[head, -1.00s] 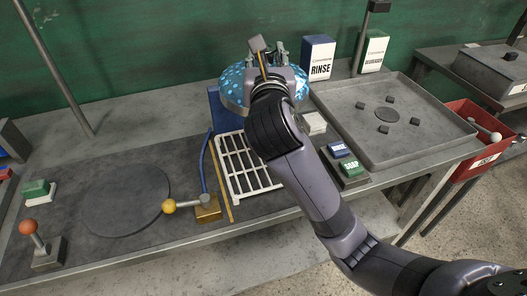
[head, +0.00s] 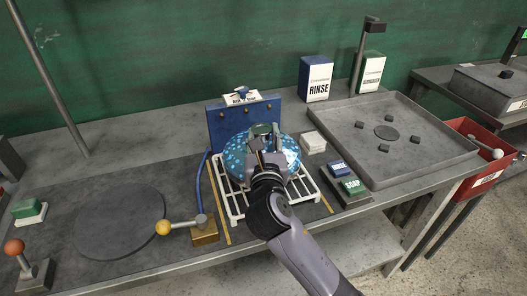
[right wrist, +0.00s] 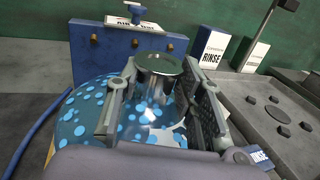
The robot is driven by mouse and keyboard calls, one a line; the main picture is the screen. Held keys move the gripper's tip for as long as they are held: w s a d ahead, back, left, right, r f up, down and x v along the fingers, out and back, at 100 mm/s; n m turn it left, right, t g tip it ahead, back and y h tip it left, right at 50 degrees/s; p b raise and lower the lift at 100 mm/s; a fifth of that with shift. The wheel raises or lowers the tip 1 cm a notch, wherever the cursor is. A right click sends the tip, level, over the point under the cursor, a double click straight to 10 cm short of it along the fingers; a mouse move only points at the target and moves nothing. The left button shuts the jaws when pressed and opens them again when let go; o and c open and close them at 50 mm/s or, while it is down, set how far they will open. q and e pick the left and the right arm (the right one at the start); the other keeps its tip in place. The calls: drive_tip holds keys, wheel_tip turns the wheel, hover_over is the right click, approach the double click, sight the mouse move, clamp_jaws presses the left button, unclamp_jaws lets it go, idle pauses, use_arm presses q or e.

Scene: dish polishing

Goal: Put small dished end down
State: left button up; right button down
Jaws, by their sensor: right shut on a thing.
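The small dished end (head: 291,151) is a shiny round dome covered in light blue spots. It is over the white rack (head: 236,205) in front of the blue panel (head: 222,126); I cannot tell whether it touches the rack. My right gripper (head: 262,142) is above the dome, shut on its metal knob. In the right wrist view the fingers stand either side of the knob (right wrist: 160,64), with the spotted dome (right wrist: 88,103) below. The gripper and wrist hide part of the dome and rack. My left gripper is out of view.
To the right are a grey tray (head: 440,150) with small pads, rinse and soap blocks (head: 352,186) and a rinse box (head: 316,78). A round dark plate (head: 120,222), a yellow-knobbed lever (head: 164,227) and an orange-knobbed lever (head: 14,247) are left.

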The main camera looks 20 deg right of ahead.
sight(264, 151)
drive_tip(key=shift+f+b, duration=0.35)
drive_tip(key=shift+f, duration=1.45)
drive_tip(key=shift+f, duration=0.1)
drive_tip(key=c, duration=1.1)
unclamp_jaws()
drive_tip(key=shift+f, duration=0.15)
drive_tip(key=shift+s, duration=0.1)
drive_tip(key=b+v, duration=0.1)
drive_tip(key=v, duration=1.1)
